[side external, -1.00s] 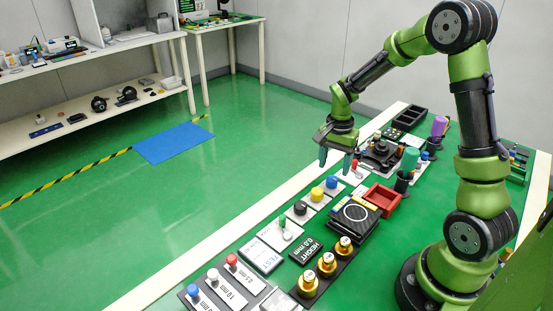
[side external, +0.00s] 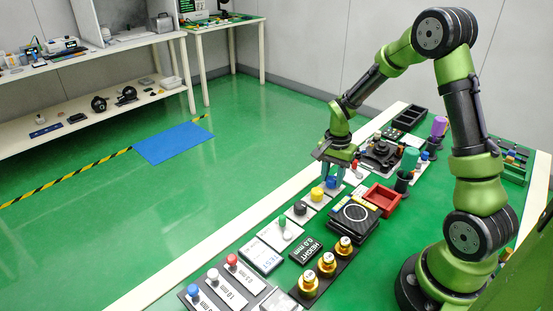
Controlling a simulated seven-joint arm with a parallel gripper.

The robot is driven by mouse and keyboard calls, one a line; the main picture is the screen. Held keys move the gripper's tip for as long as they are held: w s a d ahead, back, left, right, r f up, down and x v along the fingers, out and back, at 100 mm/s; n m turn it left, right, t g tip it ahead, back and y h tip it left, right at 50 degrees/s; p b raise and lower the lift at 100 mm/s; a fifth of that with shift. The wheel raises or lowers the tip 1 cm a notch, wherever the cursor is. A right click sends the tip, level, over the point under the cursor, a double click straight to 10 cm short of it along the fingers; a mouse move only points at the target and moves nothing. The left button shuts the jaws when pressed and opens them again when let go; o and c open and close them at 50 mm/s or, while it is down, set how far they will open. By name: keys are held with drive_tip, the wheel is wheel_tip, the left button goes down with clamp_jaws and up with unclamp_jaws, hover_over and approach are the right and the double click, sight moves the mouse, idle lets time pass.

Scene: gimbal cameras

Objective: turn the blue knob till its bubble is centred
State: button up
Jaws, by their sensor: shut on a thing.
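The blue knob (side external: 331,182) is on a pale plate on the green bench, at the far end of a row with a yellow knob (side external: 317,194) and a black knob (side external: 300,208). The fingers partly hide the knob. The bubble cannot be made out in this view; a round dial-like device (side external: 356,212) with a pale ring stands nearer the camera.
A red tray (side external: 382,199) lies right of the knobs. A black stage-like device (side external: 380,154) and coloured cylinders (side external: 410,160) stand close beyond my gripper.

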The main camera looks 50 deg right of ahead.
sight(332, 178)
drive_tip(key=shift+n, duration=0.5)
drive_tip(key=shift+c, duration=0.2)
drive_tip(key=n, duration=0.4)
drive_tip(key=shift+n, duration=0.4)
drive_tip(key=n, duration=0.5)
drive_tip(key=shift+n, duration=0.4)
drive_tip(key=shift+r, duration=0.1)
drive_tip(key=o, duration=1)
drive_tip(key=shift+o, duration=0.2)
wheel_tip(332, 178, up, 17)
